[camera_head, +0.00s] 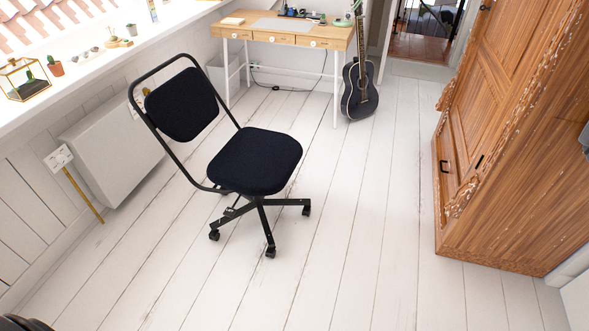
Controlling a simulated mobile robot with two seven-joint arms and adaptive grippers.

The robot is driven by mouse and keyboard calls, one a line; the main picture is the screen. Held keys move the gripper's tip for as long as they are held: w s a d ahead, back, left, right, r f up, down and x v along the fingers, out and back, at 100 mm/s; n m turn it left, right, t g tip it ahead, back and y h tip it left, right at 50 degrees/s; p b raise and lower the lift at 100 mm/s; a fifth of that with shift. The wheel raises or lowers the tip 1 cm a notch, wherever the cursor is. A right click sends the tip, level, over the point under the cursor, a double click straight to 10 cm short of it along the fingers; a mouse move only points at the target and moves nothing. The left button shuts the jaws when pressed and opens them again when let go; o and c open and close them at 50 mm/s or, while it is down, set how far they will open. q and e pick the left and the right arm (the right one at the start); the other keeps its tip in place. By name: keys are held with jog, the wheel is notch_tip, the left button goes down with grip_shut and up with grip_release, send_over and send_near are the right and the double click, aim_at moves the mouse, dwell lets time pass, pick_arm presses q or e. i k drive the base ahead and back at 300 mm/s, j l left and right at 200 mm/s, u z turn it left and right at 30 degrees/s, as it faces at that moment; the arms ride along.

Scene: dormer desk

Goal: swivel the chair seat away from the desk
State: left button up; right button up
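The office chair stands on the floor left of the picture's middle. Its dark padded seat (255,160) sits on a black five-star base (262,215) with casters. Its backrest (182,105), in a black tube frame, is on the left side of the seat, so the seat's front points to the right. The desk (290,35), with a wooden top and white legs, stands behind the chair with open floor between them. Neither of my grippers can be made out. A dark rounded piece is cut off at the bottom left corner, and I cannot tell what it is.
A black guitar (360,88) leans by the desk's right leg. A wooden wardrobe (510,150) stands at right. A white radiator (115,145) and a sill (90,70) with plants line the left wall. The plank floor (370,220) is clear in front and right of the chair.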

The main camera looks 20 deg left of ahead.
aim_at(255, 162)
jog(key=i+l+u, duration=0.15)
jog(key=i, duration=0.35)
jog(key=i+l+u, duration=0.15)
jog(key=i, duration=0.3)
jog(key=i+l+u, duration=0.15)
jog(key=i+l, duration=0.25)
jog(key=i, duration=0.05)
